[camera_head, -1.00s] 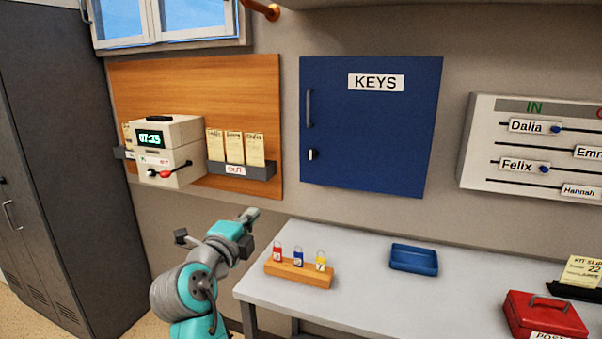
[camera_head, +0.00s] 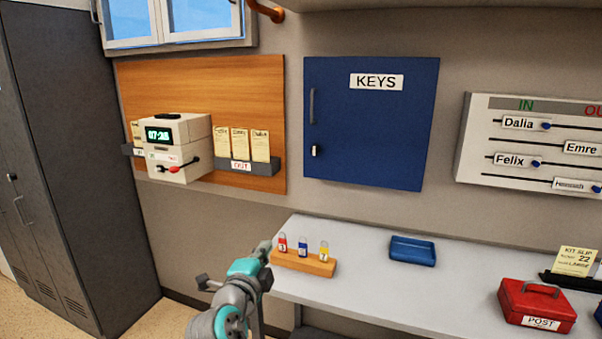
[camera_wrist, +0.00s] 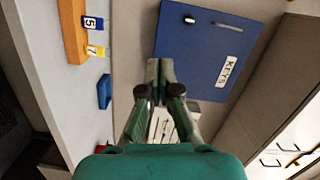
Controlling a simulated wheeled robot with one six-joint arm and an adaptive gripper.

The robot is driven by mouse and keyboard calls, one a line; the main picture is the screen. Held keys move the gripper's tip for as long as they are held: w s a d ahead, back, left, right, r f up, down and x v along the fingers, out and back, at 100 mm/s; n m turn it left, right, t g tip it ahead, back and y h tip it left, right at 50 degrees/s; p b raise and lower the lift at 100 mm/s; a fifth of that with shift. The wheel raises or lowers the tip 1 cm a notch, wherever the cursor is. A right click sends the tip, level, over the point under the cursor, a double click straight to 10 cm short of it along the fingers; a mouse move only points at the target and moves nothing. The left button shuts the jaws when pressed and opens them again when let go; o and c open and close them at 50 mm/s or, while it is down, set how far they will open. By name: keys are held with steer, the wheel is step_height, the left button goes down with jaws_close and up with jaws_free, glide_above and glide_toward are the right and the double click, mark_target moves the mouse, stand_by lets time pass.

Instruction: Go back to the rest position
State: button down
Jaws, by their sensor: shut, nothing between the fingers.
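My gripper (camera_head: 264,247) is at the lower middle of the head view, beside the left end of the wooden key block. In the wrist view its two fingers (camera_wrist: 160,68) are together with nothing between them. They point toward the blue KEYS cabinet (camera_wrist: 200,45), which hangs shut on the wall and also shows in the head view (camera_head: 370,135). My gripper appears apart from the cabinet; its exact gap to the wooden block cannot be told.
The wooden block (camera_head: 303,264) with red, blue and yellow tags stands on the grey desk (camera_head: 370,285). A blue tray (camera_head: 412,252) and a red POST box (camera_head: 537,303) are farther right. A time clock (camera_head: 178,148) hangs left, near a dark locker (camera_head: 70,160).

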steer(key=s+d+f+n+y, duration=0.1)
steer(key=s+d+f+n, duration=0.25)
steer(key=f, duration=0.55)
steer(key=s+d+f+n+y, duration=0.25)
steer(key=d+f, duration=0.25)
steer(key=f, duration=0.4)
steer(key=s+d+f+n+g, duration=0.2)
steer(key=s+d+f+n, duration=0.5)
steer(key=s+f, duration=0.6)
steer(key=s+d+f+n+y, duration=0.1)
steer(key=s+d, duration=0.3)
steer(key=s, duration=0.6)
steer(key=s+d+f+n+y, duration=0.15)
steer(key=s+d, duration=0.25)
steer(key=s, duration=0.6)
steer(key=s+d+r+n+h, duration=0.1)
steer(key=s+r, duration=0.3)
steer(key=s, duration=0.4)
steer(key=s+d+r+n+h, duration=0.1)
steer(key=s+d+r, duration=0.1)
steer(key=s+r, duration=0.3)
steer(key=shift+s+r+h, duration=0.15)
steer(key=shift+s+h, duration=0.15)
steer(key=shift+s, duration=1.85)
steer(key=shift+d+n, duration=0.1)
steer(key=shift+n, duration=0.15)
